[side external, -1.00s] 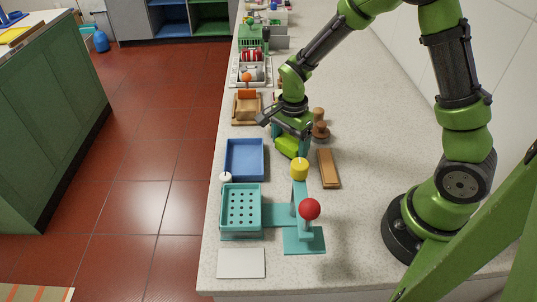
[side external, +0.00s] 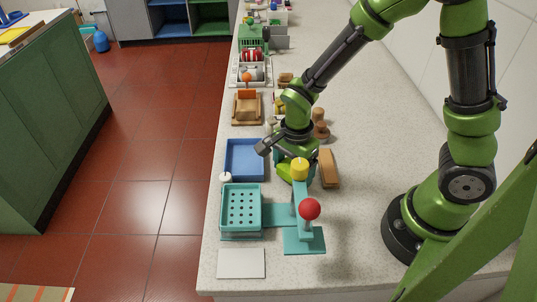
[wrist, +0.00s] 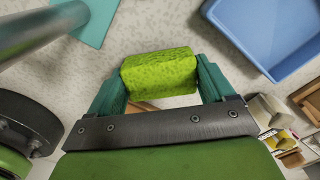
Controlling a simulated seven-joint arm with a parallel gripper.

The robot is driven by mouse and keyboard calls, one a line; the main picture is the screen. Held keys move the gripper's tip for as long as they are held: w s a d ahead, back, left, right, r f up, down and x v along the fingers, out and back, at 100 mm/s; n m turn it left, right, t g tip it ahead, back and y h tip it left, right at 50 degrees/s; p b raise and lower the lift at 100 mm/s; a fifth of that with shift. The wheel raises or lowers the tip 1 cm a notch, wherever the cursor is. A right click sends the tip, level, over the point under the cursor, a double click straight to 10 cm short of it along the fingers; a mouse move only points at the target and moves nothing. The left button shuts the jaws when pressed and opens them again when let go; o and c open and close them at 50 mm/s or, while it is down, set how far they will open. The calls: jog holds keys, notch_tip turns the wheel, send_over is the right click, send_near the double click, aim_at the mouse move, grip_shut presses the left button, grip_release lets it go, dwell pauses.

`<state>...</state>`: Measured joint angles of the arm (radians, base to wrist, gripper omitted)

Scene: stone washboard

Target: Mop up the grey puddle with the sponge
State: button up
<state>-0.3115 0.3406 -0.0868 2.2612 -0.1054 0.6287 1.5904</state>
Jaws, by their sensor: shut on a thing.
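My gripper (side external: 298,172) is over the worktop, between the blue tray and a brown block. It is shut on a yellow-green sponge (side external: 286,173), which sits between both fingers in the wrist view (wrist: 160,72). I cannot tell whether the sponge touches the worktop. I cannot make out a grey puddle on the speckled worktop (side external: 345,220) in either view.
A blue tray (side external: 245,158) is left of my gripper, and a brown block (side external: 328,168) is right of it. Wooden pieces (side external: 319,124) are behind.

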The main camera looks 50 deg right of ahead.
jog(key=shift+s+a+r, duration=0.15)
jog(key=shift+a, duration=0.1)
jog(key=shift+r, duration=3.1)
jog(key=shift+s+d+f, duration=0.1)
jog(key=shift+d, duration=0.1)
